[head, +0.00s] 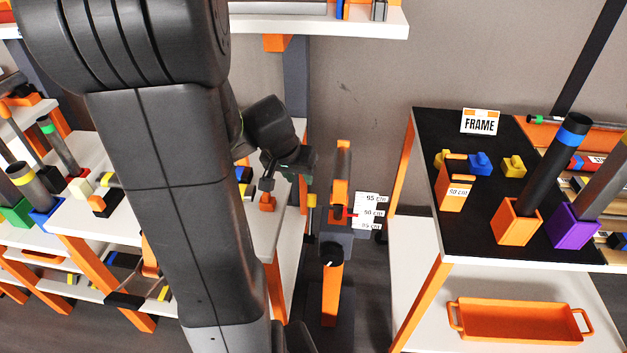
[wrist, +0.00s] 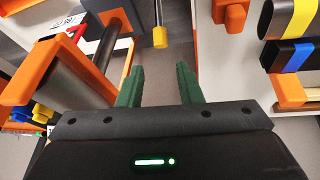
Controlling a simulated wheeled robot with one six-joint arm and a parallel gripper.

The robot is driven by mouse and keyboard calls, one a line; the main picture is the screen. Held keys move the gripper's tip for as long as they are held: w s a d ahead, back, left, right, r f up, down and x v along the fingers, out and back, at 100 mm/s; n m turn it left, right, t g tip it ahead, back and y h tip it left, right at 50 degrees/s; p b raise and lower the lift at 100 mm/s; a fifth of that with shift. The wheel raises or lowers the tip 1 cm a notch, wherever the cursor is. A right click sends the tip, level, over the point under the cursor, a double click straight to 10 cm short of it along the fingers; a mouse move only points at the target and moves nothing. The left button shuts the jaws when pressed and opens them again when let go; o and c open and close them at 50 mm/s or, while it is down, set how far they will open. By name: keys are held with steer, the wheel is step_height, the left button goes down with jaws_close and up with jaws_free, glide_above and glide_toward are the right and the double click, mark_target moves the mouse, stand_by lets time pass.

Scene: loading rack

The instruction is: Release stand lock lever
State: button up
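The stand (head: 340,180) is an orange and dark post with a height card (head: 370,212) beside it. A dark lever with a yellow end (head: 312,201) sticks out on the stand's left side. In the wrist view the yellow lever end (wrist: 160,38) appears beyond the gap between my fingers, apart from them. My gripper (wrist: 159,82) has two green fingers, spread apart with nothing between them. In the head view my gripper (head: 290,168) is above and left of the lever, partly hidden by my wrist.
A white shelf (head: 262,228) with tools lies left of the stand. On the right, a black-topped table (head: 450,228) carries a FRAME sign (head: 479,122), blocks and tube holders. An orange tray (head: 520,320) sits on its lower shelf. Floor shows between the shelf and table.

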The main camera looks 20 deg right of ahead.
mark_target(310, 197)
steer(key=b+x, duration=0.3)
steer(key=x, duration=1.1)
steer(key=shift+w+d+r+b, duration=0.1)
steer(key=shift+w+r+b, duration=0.05)
steer(key=shift+b, duration=0.15)
steer(key=shift+c, duration=0.4)
jaws_close()
